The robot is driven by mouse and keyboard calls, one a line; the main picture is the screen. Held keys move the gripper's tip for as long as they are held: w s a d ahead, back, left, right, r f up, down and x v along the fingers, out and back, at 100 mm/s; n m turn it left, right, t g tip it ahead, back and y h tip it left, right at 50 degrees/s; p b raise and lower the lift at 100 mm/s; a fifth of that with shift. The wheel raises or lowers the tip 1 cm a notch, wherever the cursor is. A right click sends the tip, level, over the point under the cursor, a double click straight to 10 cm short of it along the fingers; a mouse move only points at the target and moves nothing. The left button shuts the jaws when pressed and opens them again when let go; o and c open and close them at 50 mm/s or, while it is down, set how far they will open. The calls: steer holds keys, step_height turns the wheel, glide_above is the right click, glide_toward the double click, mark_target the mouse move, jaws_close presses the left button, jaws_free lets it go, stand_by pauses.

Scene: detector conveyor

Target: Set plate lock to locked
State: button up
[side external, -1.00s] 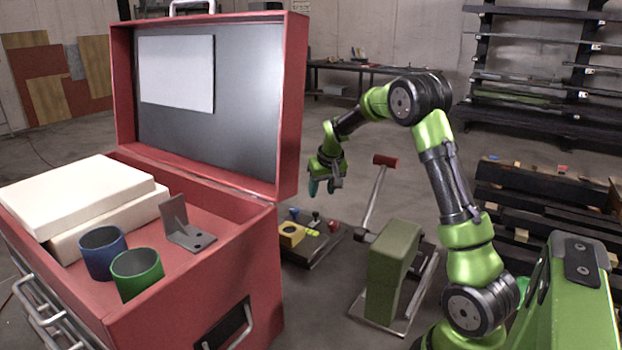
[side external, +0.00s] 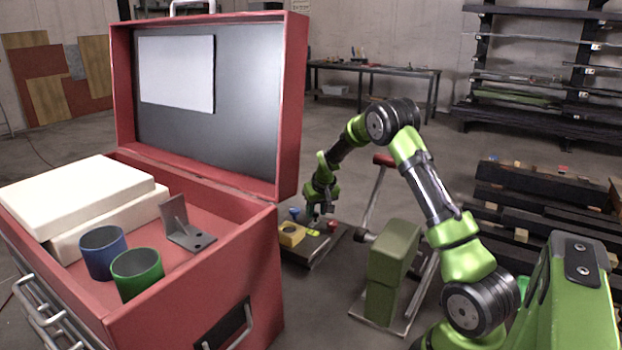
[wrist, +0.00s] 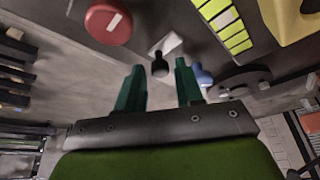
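A dark control board (side external: 318,253) lies on the floor beyond the red toolbox. In the wrist view a small black-knobbed lever (wrist: 160,66) stands at a light slotted plate (wrist: 172,45). A blue knob (wrist: 203,77) is to its right and a red round knob (wrist: 108,22) to its upper left. I cannot tell from labels which one is the plate lock. My gripper (side external: 316,208) is low over the board. In the wrist view its two teal fingers (wrist: 160,72) are apart, with the black knob showing in the gap; contact cannot be told.
A yellow block (side external: 291,234) and a yellow-green segmented strip (wrist: 224,22) are on the board. The open red toolbox (side external: 240,235) stands close on the left. A green box-shaped device with a red-handled lever (side external: 393,250) stands to the right of the board.

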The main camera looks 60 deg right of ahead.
mark_target(308, 225)
jaws_close()
steer(key=shift+a, duration=1.8)
steer(key=shift+o, duration=1.5)
jaws_free()
steer(key=shift+r, duration=0.1)
steer(key=v, duration=1.6)
steer(key=shift+r, duration=0.35)
